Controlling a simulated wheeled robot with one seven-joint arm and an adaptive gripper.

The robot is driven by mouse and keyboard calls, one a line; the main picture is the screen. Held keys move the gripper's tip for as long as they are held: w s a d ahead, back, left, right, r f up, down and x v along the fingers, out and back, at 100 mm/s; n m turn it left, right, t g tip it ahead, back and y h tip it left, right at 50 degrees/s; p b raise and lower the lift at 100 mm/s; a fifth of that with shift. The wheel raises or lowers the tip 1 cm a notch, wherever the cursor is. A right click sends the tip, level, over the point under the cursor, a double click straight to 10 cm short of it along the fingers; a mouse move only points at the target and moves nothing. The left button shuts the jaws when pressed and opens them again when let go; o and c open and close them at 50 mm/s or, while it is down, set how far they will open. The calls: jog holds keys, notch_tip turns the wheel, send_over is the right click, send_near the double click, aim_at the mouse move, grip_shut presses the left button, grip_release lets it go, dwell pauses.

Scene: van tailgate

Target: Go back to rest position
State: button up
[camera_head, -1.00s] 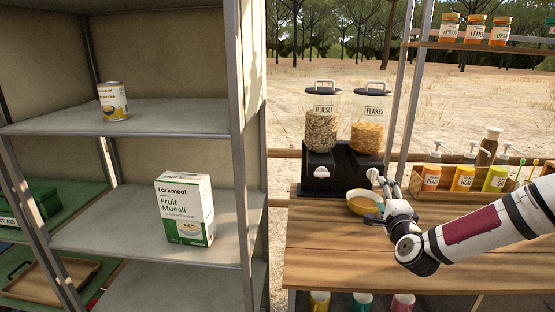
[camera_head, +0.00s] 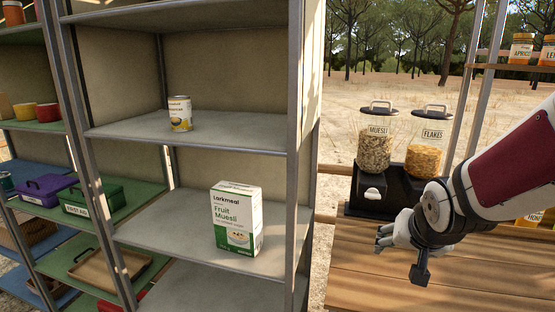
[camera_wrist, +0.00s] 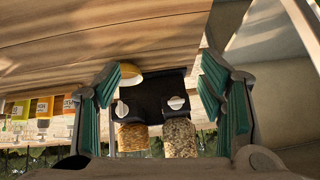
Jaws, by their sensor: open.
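My gripper (camera_head: 384,238) hangs over the wooden counter (camera_head: 365,290), in front of the cereal dispensers. In the wrist view my gripper (camera_wrist: 160,85) has its two teal-padded fingers wide apart, with nothing held between them. The view there is upside down. The yellow bowl (camera_wrist: 130,73) shows in it beside the dispenser's black base (camera_wrist: 150,97), apart from the fingers. In the head view the bowl is hidden behind my arm.
The muesli dispenser (camera_head: 375,150) and flakes dispenser (camera_head: 426,158) stand at the counter's back. A metal shelf at left holds a muesli box (camera_head: 236,220) and a can (camera_head: 180,114). A shelf post (camera_head: 303,150) stands left of the counter.

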jog(key=s+a+r+n+g, duration=0.1)
jog(key=s+a+r+n, duration=0.1)
jog(key=s, duration=1)
jog(key=s+a+r+n+g+y, duration=0.1)
jog(key=s+a+r, duration=0.3)
jog(key=s, duration=0.7)
jog(key=shift+s+r+n+g+p, duration=0.35)
jog(key=shift+r+n+g+p, duration=0.1)
jog(key=shift+r+n+g, duration=0.25)
